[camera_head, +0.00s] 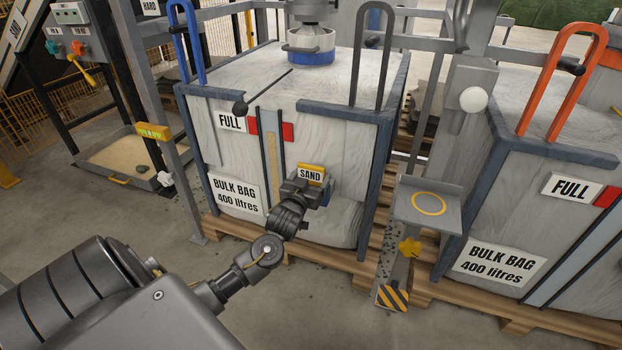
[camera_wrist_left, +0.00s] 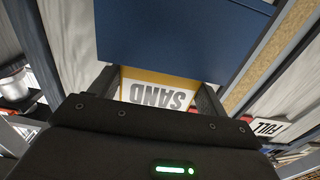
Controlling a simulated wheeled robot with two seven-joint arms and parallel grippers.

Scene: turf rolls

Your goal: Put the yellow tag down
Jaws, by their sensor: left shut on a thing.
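The yellow tag (camera_head: 311,174), with a white face reading SAND, is in my left gripper (camera_head: 306,182) in front of the middle bulk bag (camera_head: 340,150). In the left wrist view the tag (camera_wrist_left: 158,90) sits between the two fingers of my left gripper (camera_wrist_left: 157,95), which are shut on it. A plain blue surface (camera_wrist_left: 180,40) lies just beyond the tag there; I cannot tell whether they touch. My right gripper is not in view.
A grey stand with a small shelf (camera_head: 448,217) marked with a yellow ring (camera_head: 429,203) is right of the middle bag. A second bulk bag (camera_head: 520,220) stands farther right. A sand tray (camera_head: 115,160) is at left. Wooden pallets (camera_head: 375,262) lie under the bags.

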